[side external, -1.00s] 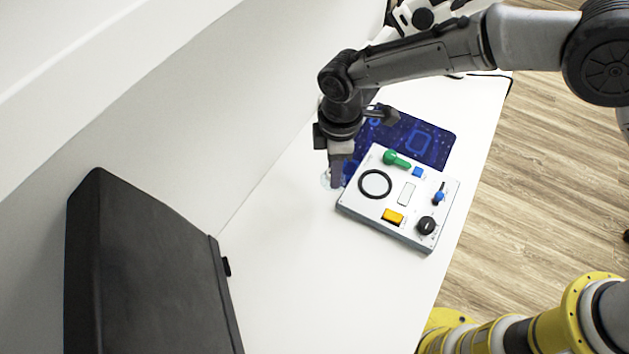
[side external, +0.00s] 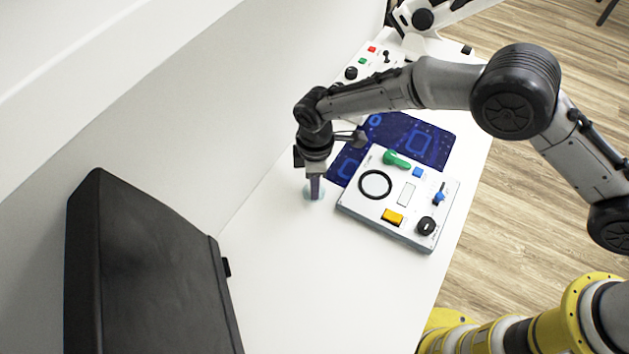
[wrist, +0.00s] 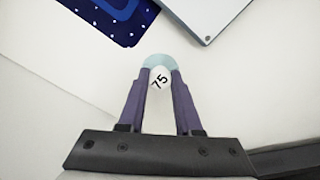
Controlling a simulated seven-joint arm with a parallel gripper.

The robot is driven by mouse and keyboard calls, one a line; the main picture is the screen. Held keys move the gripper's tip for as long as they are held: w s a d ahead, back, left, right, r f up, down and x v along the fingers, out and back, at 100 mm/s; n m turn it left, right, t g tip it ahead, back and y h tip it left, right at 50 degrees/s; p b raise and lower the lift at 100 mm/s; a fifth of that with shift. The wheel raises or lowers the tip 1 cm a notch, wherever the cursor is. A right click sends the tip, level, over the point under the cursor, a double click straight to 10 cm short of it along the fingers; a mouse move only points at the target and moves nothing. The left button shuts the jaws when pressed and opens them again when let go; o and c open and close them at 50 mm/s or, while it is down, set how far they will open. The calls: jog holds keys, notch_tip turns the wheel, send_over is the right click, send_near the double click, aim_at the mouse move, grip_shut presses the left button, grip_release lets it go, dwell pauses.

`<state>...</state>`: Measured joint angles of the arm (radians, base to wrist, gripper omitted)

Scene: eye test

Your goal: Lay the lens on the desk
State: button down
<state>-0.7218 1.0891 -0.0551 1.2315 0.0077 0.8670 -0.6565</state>
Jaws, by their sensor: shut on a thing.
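The lens is a pale, clear blue-green disc with a white oval label reading 75; in the wrist view the lens (wrist: 159,61) sits between the two purple-grey fingertips of my gripper (wrist: 161,75). In the side view my gripper (side external: 315,190) points down, shut on the lens (side external: 308,194) at or just above the white desk (side external: 290,260). I cannot tell whether the lens touches the desk. The fingers hide part of the lens.
A panel box (side external: 417,222) with a black ring, knobs and buttons stands to the right of my gripper. A blue patterned mat (side external: 432,145) lies behind it. A black case (side external: 150,270) is at the left. The desk in front is clear.

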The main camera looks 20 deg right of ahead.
jog(key=shift+f, duration=0.15)
jog(key=c, duration=0.6)
grip_release()
notch_tip(320, 180, up, 12)
jog(key=shift+d, duration=0.1)
